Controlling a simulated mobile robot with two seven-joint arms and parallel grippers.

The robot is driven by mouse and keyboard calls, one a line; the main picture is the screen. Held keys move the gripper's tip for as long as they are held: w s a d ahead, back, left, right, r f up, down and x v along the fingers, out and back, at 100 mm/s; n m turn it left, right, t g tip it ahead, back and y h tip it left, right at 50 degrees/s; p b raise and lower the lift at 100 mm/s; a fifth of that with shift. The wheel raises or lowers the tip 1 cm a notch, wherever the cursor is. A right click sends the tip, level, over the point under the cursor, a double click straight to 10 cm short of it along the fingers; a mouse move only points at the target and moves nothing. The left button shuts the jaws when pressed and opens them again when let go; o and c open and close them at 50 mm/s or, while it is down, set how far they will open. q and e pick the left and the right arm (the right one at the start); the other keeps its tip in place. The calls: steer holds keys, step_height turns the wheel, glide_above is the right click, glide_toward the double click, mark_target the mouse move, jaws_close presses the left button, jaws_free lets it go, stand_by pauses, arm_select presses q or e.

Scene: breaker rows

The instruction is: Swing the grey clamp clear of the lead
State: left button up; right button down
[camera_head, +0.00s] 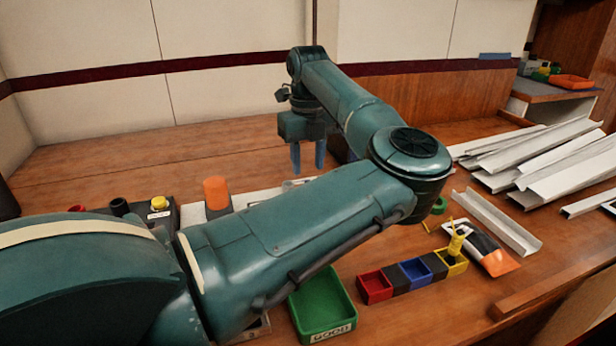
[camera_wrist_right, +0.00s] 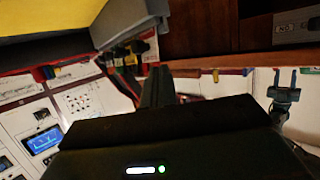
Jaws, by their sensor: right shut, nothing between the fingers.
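I cannot make out the grey clamp or the lead in either view; my left arm covers much of the bench in the head view. My left gripper (camera_head: 308,158) points down over the back of the bench, its two blue fingers apart with nothing seen between them. My right gripper (camera_wrist_right: 158,88) shows in the right wrist view as dark fingers close together, shut and empty.
A green bin (camera_head: 322,308), a red tray (camera_head: 375,288), a blue tray (camera_head: 414,272) and a yellow tray (camera_head: 452,262) stand at the front. An orange cylinder (camera_head: 216,193) stands behind my arm. Pale metal channels (camera_head: 540,150) fill the right side. A blue-screened panel (camera_wrist_right: 43,140) shows in the wrist view.

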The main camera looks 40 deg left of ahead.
arm_select(q)
step_height(320, 180, up, 6)
steer(key=shift+r+p, duration=0.25)
steer(key=shift+p, duration=0.05)
stand_by(0.4)
